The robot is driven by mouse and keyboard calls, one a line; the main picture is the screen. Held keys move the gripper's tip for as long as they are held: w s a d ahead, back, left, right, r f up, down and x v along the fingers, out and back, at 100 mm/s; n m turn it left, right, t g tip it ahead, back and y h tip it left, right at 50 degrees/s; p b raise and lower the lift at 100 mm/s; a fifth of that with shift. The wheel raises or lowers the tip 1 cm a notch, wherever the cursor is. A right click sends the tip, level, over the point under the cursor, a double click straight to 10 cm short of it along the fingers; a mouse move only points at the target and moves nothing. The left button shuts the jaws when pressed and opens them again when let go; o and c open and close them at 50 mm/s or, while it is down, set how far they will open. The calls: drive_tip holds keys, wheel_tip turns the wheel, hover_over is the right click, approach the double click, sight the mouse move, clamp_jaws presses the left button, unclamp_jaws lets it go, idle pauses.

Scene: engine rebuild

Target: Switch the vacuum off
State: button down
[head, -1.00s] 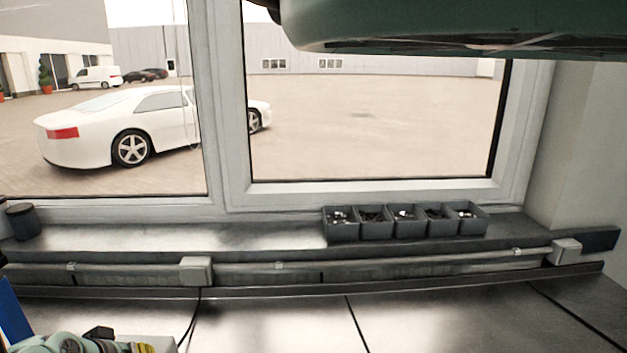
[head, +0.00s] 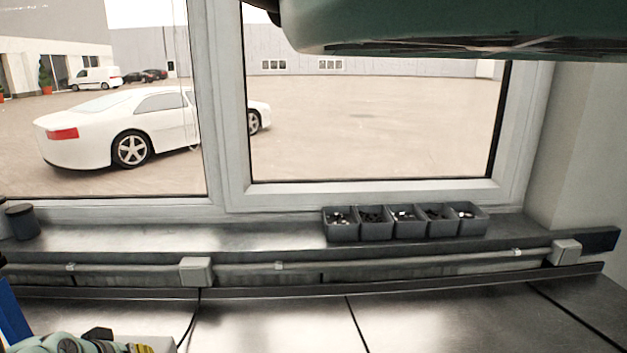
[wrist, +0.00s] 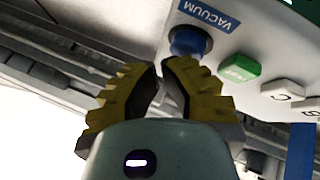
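In the wrist view, a blue round button (wrist: 188,41) sits on a pale control panel (wrist: 262,35) under a blue VACUUM label (wrist: 208,15). My gripper (wrist: 161,66) has yellow ribbed fingers with their tips drawn together, and nothing shows held between them. The tips are right beside the blue button; I cannot tell whether they touch it. In the head view, part of my gripper (head: 136,348) shows at the bottom left edge, mostly cut off. The button's face is not seen in the head view.
A green button (wrist: 239,68) and a white button marked C (wrist: 283,90) sit on the same panel, to the right. Grey bins (head: 375,226) with small parts stand on the window sill. The bench top (head: 270,325) is clear in the middle.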

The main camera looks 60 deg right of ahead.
drive_tip(key=shift+r+p, duration=2.05)
drive_tip(key=shift+r, duration=1.05)
drive_tip(key=shift+f, duration=0.1)
